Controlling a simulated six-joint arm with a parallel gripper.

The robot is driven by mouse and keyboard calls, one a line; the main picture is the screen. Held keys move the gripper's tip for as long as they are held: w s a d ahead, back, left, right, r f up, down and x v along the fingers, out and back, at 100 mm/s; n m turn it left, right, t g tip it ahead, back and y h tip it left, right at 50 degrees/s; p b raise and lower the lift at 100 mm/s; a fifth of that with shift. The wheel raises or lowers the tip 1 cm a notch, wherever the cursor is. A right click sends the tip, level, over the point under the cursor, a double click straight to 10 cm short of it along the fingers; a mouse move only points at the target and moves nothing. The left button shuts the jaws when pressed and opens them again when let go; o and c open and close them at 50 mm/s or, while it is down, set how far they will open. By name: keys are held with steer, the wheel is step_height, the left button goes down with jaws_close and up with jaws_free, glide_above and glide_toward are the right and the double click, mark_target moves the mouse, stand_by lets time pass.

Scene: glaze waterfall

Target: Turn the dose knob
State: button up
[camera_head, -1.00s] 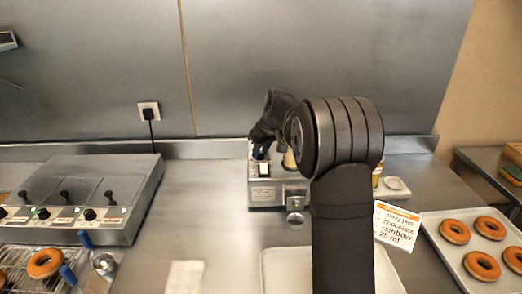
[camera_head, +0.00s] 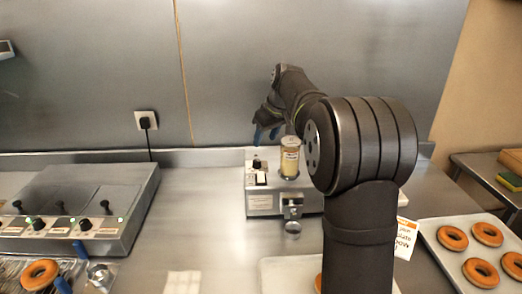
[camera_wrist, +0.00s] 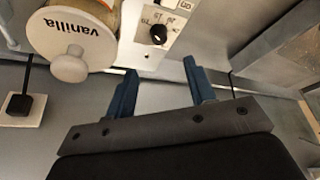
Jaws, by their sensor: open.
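The dose knob (camera_head: 257,164) is a small black knob on top of a metal dispenser (camera_head: 262,202), at its left. In the wrist view the dose knob (camera_wrist: 158,34) has a white pointer mark and sits on a white panel with printed marks. My gripper (camera_head: 267,133) is above and behind the knob in the head view, its blue fingers apart and empty. In the wrist view my gripper (camera_wrist: 160,66) has its fingertips either side of the knob's line, short of it and not touching.
A jar (camera_head: 290,157) stands on the dispenser beside the knob; its lid (camera_wrist: 70,38) reads "vanilla" in the wrist view. A wall socket (camera_head: 146,120) with a plug is behind. A fryer-like unit (camera_head: 75,222) is at left, a donut tray (camera_head: 432,232) at right.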

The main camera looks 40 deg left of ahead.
mark_target(256, 160)
steer(key=v, duration=0.6)
steer(key=shift+r, duration=0.3)
steer(key=s+a+n+t+h, duration=0.5)
steer(key=a+n, duration=0.3)
steer(key=n, duration=1)
steer(key=shift+g, duration=0.5)
steer(key=x, duration=0.5)
steer(key=s+x, duration=0.1)
steer(key=x, duration=1.1)
steer(key=shift+s+d+f, duration=0.1)
steer(key=shift+d+f, duration=0.1)
steer(key=shift+f, duration=0.15)
steer(key=c, duration=1)
